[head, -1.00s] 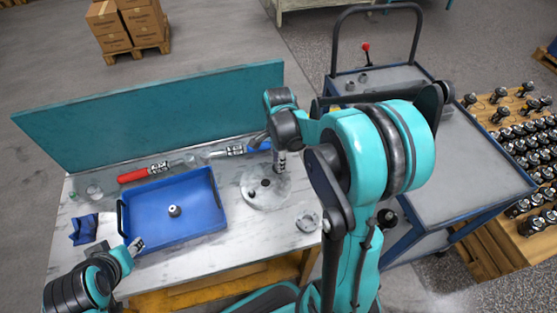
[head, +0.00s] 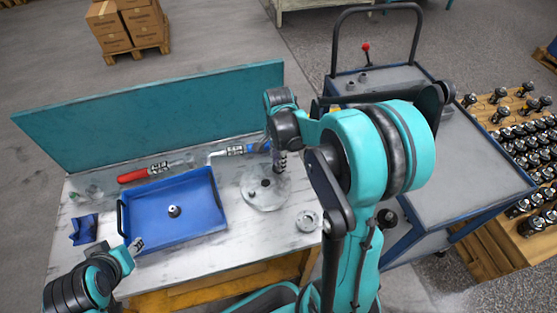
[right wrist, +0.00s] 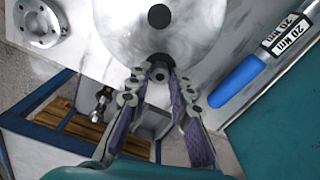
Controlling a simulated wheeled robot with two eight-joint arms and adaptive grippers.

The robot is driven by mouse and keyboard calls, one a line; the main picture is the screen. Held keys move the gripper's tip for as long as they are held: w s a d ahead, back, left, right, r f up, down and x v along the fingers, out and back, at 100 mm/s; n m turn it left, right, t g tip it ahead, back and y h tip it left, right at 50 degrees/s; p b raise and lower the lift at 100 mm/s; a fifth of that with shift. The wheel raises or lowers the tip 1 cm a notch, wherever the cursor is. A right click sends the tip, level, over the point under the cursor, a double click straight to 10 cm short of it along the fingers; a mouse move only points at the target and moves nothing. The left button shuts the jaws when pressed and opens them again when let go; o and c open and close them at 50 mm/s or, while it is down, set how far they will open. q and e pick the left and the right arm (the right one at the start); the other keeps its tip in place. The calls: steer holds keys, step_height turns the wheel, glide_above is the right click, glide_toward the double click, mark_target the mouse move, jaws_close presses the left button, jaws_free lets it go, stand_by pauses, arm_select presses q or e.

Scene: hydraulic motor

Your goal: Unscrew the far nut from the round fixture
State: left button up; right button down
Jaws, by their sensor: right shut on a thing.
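The round fixture (head: 248,200) is a pale metal disc on the table, right of the blue tray. A dark nut (head: 266,183) sits near its middle; it shows at the top of the right wrist view (right wrist: 159,16). My right gripper (head: 281,168) points down over the fixture's far edge. In the right wrist view its fingers (right wrist: 159,74) are shut on the far nut (right wrist: 160,62), at the disc's rim. Whether the nut is still seated on the fixture I cannot tell. My left gripper (head: 137,245) is beside the tray's front left corner, its jaws too small to read.
A blue tray (head: 205,237) holds a small metal part (head: 174,211). A red-handled tool (head: 145,173) and a blue-handled tool (head: 236,151) lie behind it, before a teal panel (head: 150,110). A metal ring (head: 307,221) lies right of the fixture. A cart (head: 470,165) stands at the right.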

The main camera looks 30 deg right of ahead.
steer(key=n, duration=0.3)
steer(key=n, duration=0.3)
steer(key=shift+r, duration=0.1)
stand_by(0.3)
steer(key=shift+r+p, duration=1.65)
steer(key=shift+r, duration=0.4)
